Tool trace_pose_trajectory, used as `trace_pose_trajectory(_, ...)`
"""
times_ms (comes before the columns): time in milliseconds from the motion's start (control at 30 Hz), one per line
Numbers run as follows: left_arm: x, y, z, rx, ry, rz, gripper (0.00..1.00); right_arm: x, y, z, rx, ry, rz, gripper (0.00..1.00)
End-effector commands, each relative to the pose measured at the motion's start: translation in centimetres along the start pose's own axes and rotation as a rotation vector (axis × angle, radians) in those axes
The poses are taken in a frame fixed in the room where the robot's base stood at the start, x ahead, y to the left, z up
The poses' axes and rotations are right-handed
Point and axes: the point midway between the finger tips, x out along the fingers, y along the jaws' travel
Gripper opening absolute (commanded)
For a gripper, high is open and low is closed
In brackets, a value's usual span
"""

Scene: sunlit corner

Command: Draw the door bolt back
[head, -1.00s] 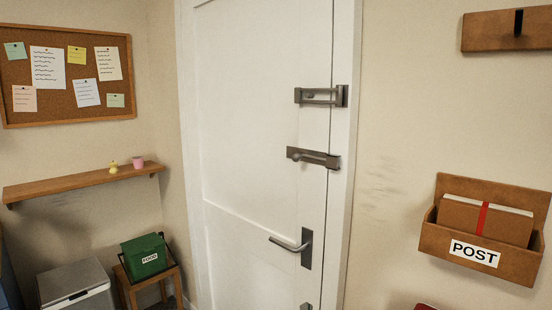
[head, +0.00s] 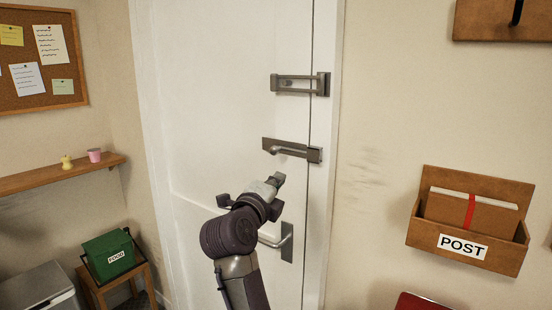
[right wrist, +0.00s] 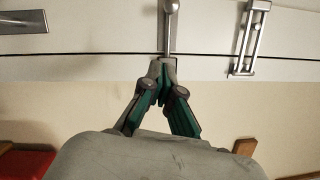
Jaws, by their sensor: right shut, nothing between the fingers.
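The door bolt (head: 291,151) is a dark metal fitting on the white door (head: 225,95), below a second slotted metal fitting (head: 298,84). Its rod runs to the right, across the door's edge line. My right gripper (head: 277,180) is shut and empty, just below the bolt in the head view. In the right wrist view, its closed tips (right wrist: 163,68) overlap the end of the bolt (right wrist: 171,30); whether they touch is unclear. The slotted fitting (right wrist: 246,40) shows to the right there. My left gripper is not in view.
A lever handle (head: 287,242) sits low on the door, partly behind my right arm. A wooden post box (head: 468,225) hangs on the right wall. A shelf (head: 60,174) and a green food box (head: 108,255) are at left.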

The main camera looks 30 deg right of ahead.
Motion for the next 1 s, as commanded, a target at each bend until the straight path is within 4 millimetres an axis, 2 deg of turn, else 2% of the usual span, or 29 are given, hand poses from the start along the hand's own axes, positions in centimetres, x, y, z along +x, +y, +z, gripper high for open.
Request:
trace_pose_trajectory(133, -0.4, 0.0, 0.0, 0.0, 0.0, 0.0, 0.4, 0.9, -0.2, 0.0, -0.002, 0.002, -0.002, 0.0)
trace_pose_trajectory(233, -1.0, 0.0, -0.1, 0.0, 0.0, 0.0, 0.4, 2.3, -0.3, 0.0, -0.004, 0.003, -0.003, 0.0)
trace_pose_trajectory(600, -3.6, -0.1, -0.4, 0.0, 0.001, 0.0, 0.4, 10.1, -0.4, 0.0, -0.005, 0.003, -0.003, 0.0)
trace_pose_trajectory(800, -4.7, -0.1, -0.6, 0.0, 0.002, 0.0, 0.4, 10.8, -0.3, 2.9, -0.002, 0.0, -0.001, 0.0)
trace_pose_trajectory(1000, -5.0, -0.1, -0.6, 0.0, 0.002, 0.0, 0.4, 11.0, -0.1, 3.8, -0.001, 0.0, -0.002, 0.0)
